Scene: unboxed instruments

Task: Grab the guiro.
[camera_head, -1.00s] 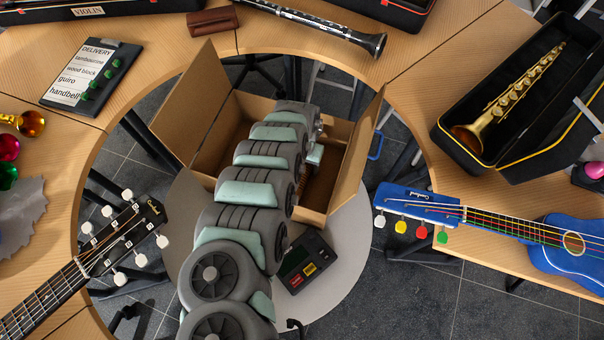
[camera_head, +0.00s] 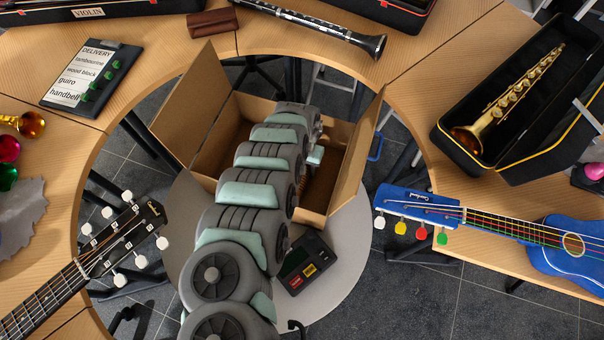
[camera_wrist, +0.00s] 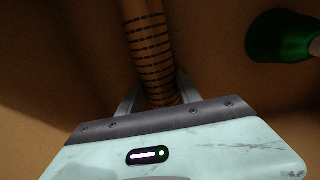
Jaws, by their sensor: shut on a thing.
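The guiro (camera_wrist: 150,45) is a brown wooden cylinder with dark ring grooves, seen in the wrist view. It runs from the top edge down between my fingers. My gripper (camera_wrist: 157,95) is shut on it, one finger on each side. The guiro's far end is out of the wrist view and its near end is hidden behind my gripper housing. In the head view my arm reaches into the open cardboard box (camera_head: 345,160), and my arm and the box wall hide the fingertips.
A green rounded object (camera_wrist: 275,38) lies to the right of the guiro in the box. Raised box flaps stand on both sides of my arm. Around it, the ring table holds a blue ukulele (camera_head: 570,245), a black guitar headstock (camera_head: 125,235) and a delivery list (camera_head: 85,70).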

